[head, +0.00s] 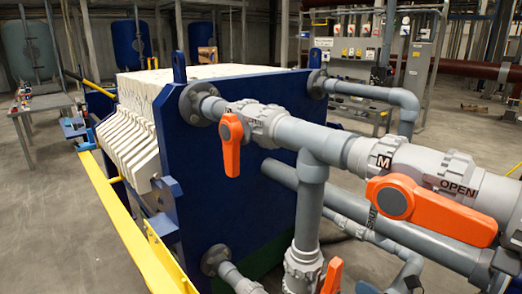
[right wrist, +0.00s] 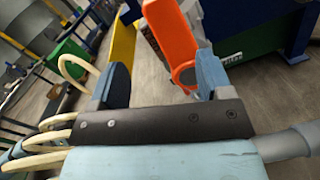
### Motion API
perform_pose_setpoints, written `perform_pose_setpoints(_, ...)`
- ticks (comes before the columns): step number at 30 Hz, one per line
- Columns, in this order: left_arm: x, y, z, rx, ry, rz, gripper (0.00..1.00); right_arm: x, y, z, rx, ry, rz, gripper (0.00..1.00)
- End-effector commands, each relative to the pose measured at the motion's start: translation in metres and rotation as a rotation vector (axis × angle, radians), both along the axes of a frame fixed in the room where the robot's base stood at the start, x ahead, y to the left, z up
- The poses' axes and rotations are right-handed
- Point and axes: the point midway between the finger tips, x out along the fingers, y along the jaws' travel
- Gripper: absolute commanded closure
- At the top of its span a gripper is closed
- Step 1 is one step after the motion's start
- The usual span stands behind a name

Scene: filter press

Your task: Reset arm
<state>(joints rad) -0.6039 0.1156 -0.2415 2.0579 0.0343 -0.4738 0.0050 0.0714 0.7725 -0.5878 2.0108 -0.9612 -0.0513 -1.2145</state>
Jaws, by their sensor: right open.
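My right gripper (right wrist: 163,78) shows in the right wrist view with its two blue-grey fingers spread apart. An orange valve handle (right wrist: 170,38) stands just beyond the fingers, nearer the right finger. I cannot tell whether it touches that finger. In the head view, one orange handle (head: 231,144) hangs down from the upper pipe. A larger orange handle (head: 432,211) lies along the pipe marked OPEN at the right. A third orange handle (head: 332,276) is cut off at the bottom edge. My left gripper is not in view.
Grey pipes (head: 312,205) cross the front of the blue press plate (head: 240,160). A yellow rail (head: 118,205) runs along the left of the press beside white filter plates (head: 130,150). A control panel (head: 352,50) stands behind.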

Motion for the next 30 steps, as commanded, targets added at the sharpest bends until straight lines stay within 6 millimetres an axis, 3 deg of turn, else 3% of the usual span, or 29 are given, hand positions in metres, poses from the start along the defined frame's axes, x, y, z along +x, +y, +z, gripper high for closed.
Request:
perform_pose_setpoints(1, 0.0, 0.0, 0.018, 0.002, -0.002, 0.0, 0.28, -0.006, 0.004, 0.007, 0.126, 0.098, -0.031, 0.28)
perform_pose_setpoints(8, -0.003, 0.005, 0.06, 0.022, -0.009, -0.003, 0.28, -0.047, 0.013, -0.009, 0.875, 0.655, -0.244, 0.28)
perform_pose_setpoints(12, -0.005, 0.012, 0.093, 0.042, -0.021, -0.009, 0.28, -0.096, 0.015, -0.032, 1.495, 1.041, -0.47, 0.28)
perform_pose_setpoints(18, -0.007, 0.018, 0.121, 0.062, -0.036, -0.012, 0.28, -0.17, 0.018, -0.062, 2.203, 1.343, -0.776, 0.28)
perform_pose_setpoints(23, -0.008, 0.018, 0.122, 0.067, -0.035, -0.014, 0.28, -0.197, 0.02, -0.074, 2.451, 1.401, -0.888, 0.28)
perform_pose_setpoints(30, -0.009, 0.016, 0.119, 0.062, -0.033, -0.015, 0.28, -0.199, 0.02, -0.077, 2.481, 1.407, -0.9, 0.28)
